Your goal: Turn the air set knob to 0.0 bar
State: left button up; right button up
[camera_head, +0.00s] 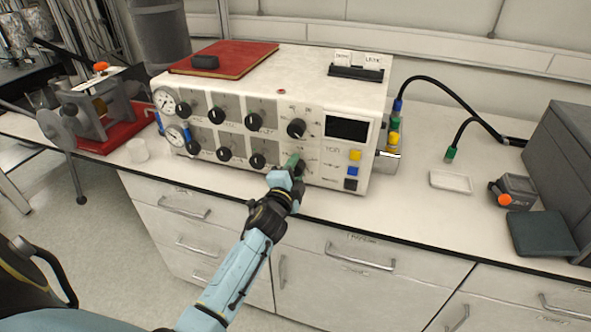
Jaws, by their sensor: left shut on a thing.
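A white control box (330,84) stands on the bench, with two rows of black knobs and two round gauges (165,100) at its left end. My left gripper (293,165) reaches the lower right of the panel and is shut on a black knob (300,169) there. The fingers partly hide this knob, and its pointer and scale cannot be read. A larger black knob (296,128) sits just above it, clear of the gripper. The panel labels are too small to read, as are the gauges. My right gripper is not in view.
A dark display (347,127) and yellow, blue and black buttons (354,155) sit right of the held knob. A red book (225,58) lies on the box. Hoses (452,92) run at the right. Drawers (360,250) are below.

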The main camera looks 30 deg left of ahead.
pick_arm(q)
jog(key=n+p, duration=0.1)
jog(key=n, duration=0.4)
jog(key=shift+n, duration=0.4)
jog(key=n+p, duration=0.2)
jog(key=n, duration=0.3)
jog(key=shift+r, duration=0.1)
jog(key=n+p, duration=0.2)
jog(key=n, duration=0.2)
jog(key=shift+n, duration=0.4)
jog(key=n+p, duration=0.1)
jog(key=n, duration=0.3)
jog(key=shift+n, duration=0.3)
jog(key=o, duration=1)
jog(key=p+v, duration=0.1)
jog(key=v, duration=1.2)
jog(key=shift+s+a, duration=0.1)
jog(key=shift+s, duration=0.15)
